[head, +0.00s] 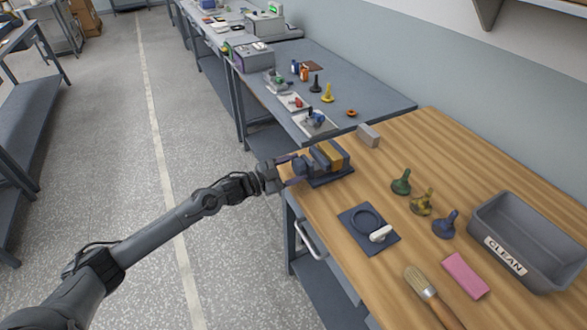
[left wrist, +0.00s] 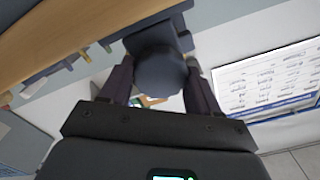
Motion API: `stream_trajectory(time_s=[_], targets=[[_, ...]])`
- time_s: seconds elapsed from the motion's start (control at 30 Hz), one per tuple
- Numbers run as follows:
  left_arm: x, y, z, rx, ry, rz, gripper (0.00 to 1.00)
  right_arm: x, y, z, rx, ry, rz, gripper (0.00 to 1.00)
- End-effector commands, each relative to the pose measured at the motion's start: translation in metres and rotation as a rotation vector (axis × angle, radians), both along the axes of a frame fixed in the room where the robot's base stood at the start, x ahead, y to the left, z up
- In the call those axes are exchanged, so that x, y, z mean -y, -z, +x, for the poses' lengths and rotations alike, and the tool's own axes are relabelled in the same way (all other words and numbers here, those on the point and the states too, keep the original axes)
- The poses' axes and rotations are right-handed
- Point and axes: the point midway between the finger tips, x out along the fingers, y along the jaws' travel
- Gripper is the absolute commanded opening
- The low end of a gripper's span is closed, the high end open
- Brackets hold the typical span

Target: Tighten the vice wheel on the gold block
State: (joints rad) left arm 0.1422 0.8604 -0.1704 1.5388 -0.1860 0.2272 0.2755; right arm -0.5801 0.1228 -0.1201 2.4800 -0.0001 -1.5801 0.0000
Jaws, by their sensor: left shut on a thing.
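The dark blue vice (head: 330,178) sits at the near left edge of the wooden table. The gold block (head: 337,152) stands between its jaws; I cannot tell how tightly it is held. My left gripper (head: 291,170) reaches the vice from the left and is shut on the vice wheel (head: 300,166). In the left wrist view the round, dark wheel (left wrist: 161,70) lies between the two fingers of my left gripper (left wrist: 160,88). The gold block is not clearly visible there. My right gripper is out of view.
A grey block (head: 368,135) stands behind the vice. A dark plate with a ring and white handle (head: 369,228), several bobbin-like pieces (head: 422,202), a brush (head: 431,296), a pink block (head: 465,275) and a grey CLEAN bin (head: 530,240) occupy the table to the right.

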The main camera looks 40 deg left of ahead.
Motion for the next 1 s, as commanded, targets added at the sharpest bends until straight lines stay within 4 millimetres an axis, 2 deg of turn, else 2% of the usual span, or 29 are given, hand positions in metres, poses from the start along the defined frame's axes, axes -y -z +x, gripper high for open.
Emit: stream_trajectory(time_s=[0.2,0.23,0.4,0.77,1.0], targets=[[0.0,0.0,0.0,0.001,0.0,0.002,0.31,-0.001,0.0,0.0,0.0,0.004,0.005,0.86],[0.0,0.0,0.0,0.001,0.0,0.002,0.63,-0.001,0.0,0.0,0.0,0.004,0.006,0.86],[0.0,0.0,0.0,0.0,0.0,0.001,0.86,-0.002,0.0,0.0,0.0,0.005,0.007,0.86],[-0.001,0.0,-0.002,0.0,0.0,0.0,0.86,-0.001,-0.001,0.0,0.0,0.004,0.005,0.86],[-0.009,0.0,-0.021,-0.002,-0.002,0.001,0.86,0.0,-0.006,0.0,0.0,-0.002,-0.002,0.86]])
